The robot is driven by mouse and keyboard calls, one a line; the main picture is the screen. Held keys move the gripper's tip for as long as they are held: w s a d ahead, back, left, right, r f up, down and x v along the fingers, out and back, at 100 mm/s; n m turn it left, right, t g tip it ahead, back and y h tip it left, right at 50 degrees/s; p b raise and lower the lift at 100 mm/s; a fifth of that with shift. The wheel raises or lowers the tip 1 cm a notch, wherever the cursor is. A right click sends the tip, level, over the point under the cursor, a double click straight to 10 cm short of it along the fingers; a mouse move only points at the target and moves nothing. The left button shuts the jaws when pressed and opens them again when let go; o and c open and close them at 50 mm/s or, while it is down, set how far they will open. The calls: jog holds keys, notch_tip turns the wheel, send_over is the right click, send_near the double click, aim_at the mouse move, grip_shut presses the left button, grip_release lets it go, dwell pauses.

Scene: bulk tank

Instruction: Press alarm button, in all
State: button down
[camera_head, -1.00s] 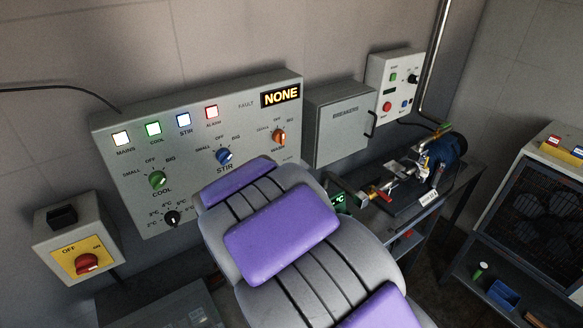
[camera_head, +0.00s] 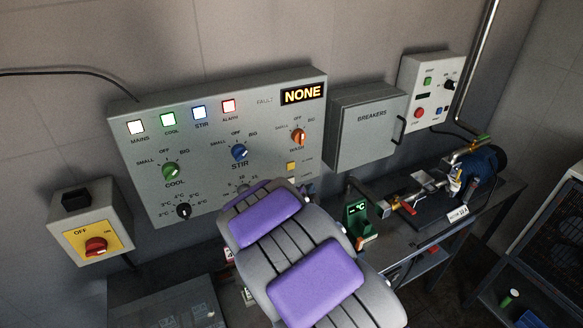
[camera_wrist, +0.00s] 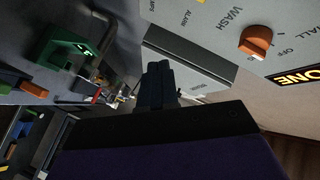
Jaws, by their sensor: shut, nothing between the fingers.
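The grey control panel (camera_head: 210,190) is on the back wall, with a lit red-framed ALARM lamp (camera_head: 229,106) in its top row. A small yellow square button (camera_head: 291,166) sits below the orange WASH knob (camera_head: 298,137); its label is too small to read in the head view. In the wrist view, ALARM lettering shows on the panel (camera_wrist: 205,22), near the orange knob (camera_wrist: 257,42). My gripper (camera_wrist: 158,68) is shut and empty, pointing past the panel's lower edge. It looks apart from the panel.
The fault display (camera_head: 303,94) reads NONE. The breakers box (camera_head: 365,130) juts out right of the panel. A red rotary switch (camera_head: 96,246) is at left. A green display unit (camera_head: 357,219) and a pump (camera_head: 484,170) stand on the bench below.

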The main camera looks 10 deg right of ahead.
aim_at(291, 166)
jog(key=w+p, duration=0.2)
jog(key=w+a+p, duration=0.1)
jog(key=w+p, duration=0.1)
jog(key=w, duration=0.1)
jog(key=w+a+p, duration=0.1)
jog(key=w+p, duration=0.1)
jog(key=w, duration=0.1)
jog(key=shift+w+a, duration=0.2)
jog(key=shift+a, duration=0.05)
jog(key=shift+a, duration=0.3)
jog(key=shift+d, duration=0.2)
jog(key=shift+w+a+p, duration=0.3)
jog(key=shift+w+p, duration=0.35)
jog(key=shift+w, duration=0.05)
dwell(2.2)
jog(key=shift+s+d, duration=0.1)
jog(key=shift+s, duration=0.05)
jog(key=shift+s+d+b, duration=0.2)
jog(key=shift+s+b, duration=0.45)
jog(key=shift+b, duration=0.15)
